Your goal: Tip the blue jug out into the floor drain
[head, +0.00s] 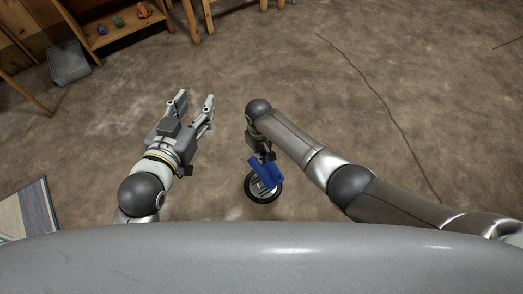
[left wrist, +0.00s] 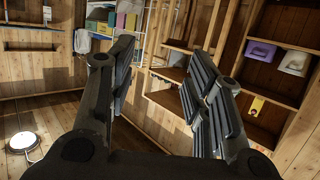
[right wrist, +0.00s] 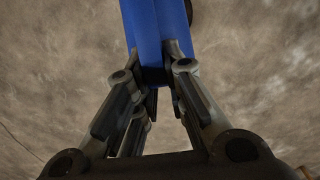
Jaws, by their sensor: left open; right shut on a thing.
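The blue jug (head: 265,171) is over the floor drain in the head view, and looks tilted. My right gripper (head: 264,155) is shut on it; in the right wrist view the fingers (right wrist: 157,82) close on a blue part of the jug (right wrist: 150,28). The jug's mouth and contents cannot be seen. The floor drain, a dark round ring with a pale inside (head: 262,201), lies on the floor below the jug and is partly covered by it. My left gripper (head: 195,99) is open and empty, left of the jug and apart from it.
A wooden shelf (head: 118,32) with small coloured things and a grey bin (head: 69,63) stand at the far left. A striped mat (head: 30,220) lies at the lower left. The brown floor around the drain is clear, with a long crack at the right.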

